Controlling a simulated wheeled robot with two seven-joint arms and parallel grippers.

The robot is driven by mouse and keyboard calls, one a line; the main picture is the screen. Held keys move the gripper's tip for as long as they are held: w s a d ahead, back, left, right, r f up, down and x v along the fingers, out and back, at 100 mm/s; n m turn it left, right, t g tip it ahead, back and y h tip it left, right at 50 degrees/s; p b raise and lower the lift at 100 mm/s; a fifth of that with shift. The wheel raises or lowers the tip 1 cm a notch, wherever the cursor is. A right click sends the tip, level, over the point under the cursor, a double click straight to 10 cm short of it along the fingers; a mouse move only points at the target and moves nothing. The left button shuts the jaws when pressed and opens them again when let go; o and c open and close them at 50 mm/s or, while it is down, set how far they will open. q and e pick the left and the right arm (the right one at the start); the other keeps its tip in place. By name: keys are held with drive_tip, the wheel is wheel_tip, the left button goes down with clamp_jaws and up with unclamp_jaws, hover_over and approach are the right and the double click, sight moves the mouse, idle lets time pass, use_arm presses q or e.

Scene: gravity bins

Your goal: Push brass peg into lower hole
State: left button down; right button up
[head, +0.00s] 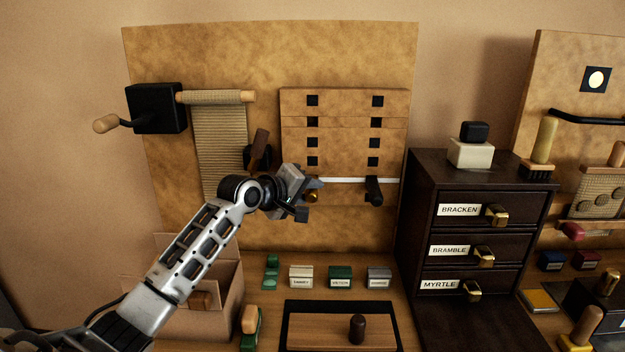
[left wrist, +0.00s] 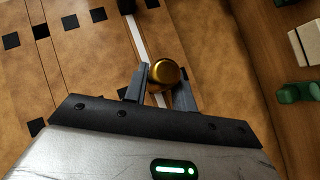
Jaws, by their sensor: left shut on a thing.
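The brass peg (left wrist: 166,72) shows as a round golden head between the two fingers of my left gripper (left wrist: 160,90) in the left wrist view. The fingers are shut on it. In the head view my left gripper (head: 312,197) is at the lower left of the wooden hole panel (head: 340,145), and a bit of brass shows beside it. The panel has two columns of square black holes, with a lower hole (head: 373,161) at the right column's bottom. Whether the peg sits in a hole is hidden by the gripper. My right gripper is not in view.
A white strip (head: 345,180) runs across the panel to a dark knob (head: 374,190) at the right. A dark drawer cabinet (head: 427,200) stands to the right. A cardboard box (head: 225,300), small labelled blocks and a wooden-lidded tray (head: 315,334) are below.

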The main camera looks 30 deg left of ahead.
use_arm(q)
drive_tip(key=shift+a+r, duration=0.1)
idle(0.3)
drive_tip(key=c, duration=1.1)
unclamp_jaws()
drive_tip(key=shift+w, duration=0.15)
drive_tip(key=shift+o, duration=0.2)
drive_tip(key=b+v, duration=0.2)
drive_tip(key=v, duration=1.4)
